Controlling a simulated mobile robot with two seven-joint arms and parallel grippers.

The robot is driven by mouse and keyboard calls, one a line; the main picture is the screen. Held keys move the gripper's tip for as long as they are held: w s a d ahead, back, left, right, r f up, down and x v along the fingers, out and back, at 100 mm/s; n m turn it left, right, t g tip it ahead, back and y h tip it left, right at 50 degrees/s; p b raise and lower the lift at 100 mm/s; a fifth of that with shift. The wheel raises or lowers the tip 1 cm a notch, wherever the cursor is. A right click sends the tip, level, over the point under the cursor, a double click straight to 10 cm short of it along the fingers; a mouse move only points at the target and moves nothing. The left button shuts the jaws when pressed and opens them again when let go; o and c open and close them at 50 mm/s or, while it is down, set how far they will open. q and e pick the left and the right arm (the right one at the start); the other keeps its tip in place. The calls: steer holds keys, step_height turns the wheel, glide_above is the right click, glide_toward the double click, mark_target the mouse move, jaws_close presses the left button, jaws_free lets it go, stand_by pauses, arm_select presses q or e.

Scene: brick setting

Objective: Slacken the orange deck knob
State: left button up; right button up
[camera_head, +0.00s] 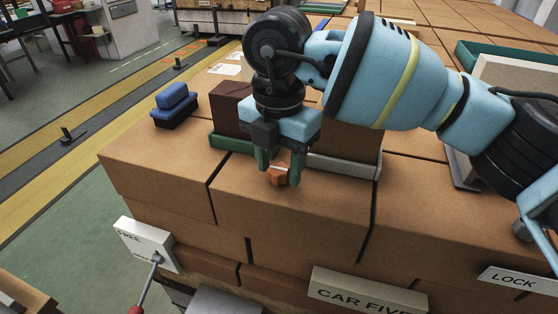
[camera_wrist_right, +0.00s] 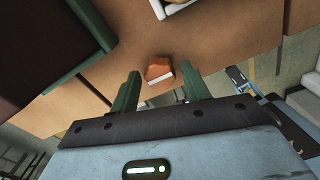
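The orange deck knob (camera_head: 279,175) is a small faceted piece with a pale stripe, at the top of the brown brick deck in the head view. It also shows in the right wrist view (camera_wrist_right: 160,70), just beyond and between the fingertips. My right gripper (camera_head: 281,171) points down over the knob, its two green fingers apart on either side of it. In the wrist view, gaps show between the knob and both fingers (camera_wrist_right: 158,84); I see no contact. My left gripper is in neither view.
A blue block (camera_head: 174,105) sits at the deck's left. A dark brown block (camera_head: 231,107) stands in a green-edged tray (camera_head: 232,144) behind the gripper. White signs (camera_head: 147,243) and a "CAR FIVE" plate (camera_head: 366,293) are on the front.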

steer(key=c, duration=0.7)
